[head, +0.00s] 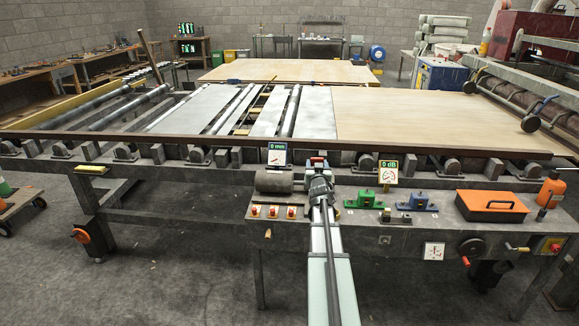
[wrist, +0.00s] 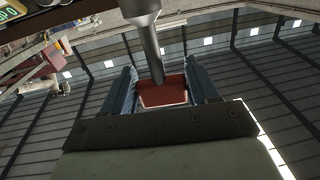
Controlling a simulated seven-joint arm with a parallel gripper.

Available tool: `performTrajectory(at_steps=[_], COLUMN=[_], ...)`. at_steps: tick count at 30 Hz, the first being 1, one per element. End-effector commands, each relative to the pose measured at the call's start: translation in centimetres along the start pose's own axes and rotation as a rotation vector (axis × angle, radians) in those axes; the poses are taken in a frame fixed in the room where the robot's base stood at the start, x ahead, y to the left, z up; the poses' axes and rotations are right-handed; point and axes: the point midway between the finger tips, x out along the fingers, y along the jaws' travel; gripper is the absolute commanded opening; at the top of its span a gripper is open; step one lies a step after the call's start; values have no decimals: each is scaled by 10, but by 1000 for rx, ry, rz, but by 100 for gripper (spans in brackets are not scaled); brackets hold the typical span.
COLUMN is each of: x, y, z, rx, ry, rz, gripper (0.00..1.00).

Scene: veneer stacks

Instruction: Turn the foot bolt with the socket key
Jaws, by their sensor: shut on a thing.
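My gripper (head: 318,172) is over the front bench in the head view, at the end of my arm reaching in from the bottom. In the wrist view its two dark fingers (wrist: 163,85) are closed on a red block-shaped handle (wrist: 162,92). A grey shaft (wrist: 150,45) runs from this handle to a wider grey end at the top edge; this looks like the socket key. A small red and blue part shows at the gripper in the head view, but the key's shaft cannot be made out there. I cannot pick out the foot bolt in either view.
A grey cylinder (head: 274,181) and orange switches (head: 273,211) are left. The roller table's edge (head: 200,138) runs behind.

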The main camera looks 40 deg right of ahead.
Motion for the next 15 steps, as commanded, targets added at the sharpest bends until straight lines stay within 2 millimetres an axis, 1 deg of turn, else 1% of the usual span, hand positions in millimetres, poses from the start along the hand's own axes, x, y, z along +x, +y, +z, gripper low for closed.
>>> performTrajectory(at_steps=[1,6,15], x=[8,19,39], y=[15,47,88], z=[2,7,12], rx=[-2,-2,-2], ry=[1,1,1], rz=[12,30,21], gripper=[24,24,24])
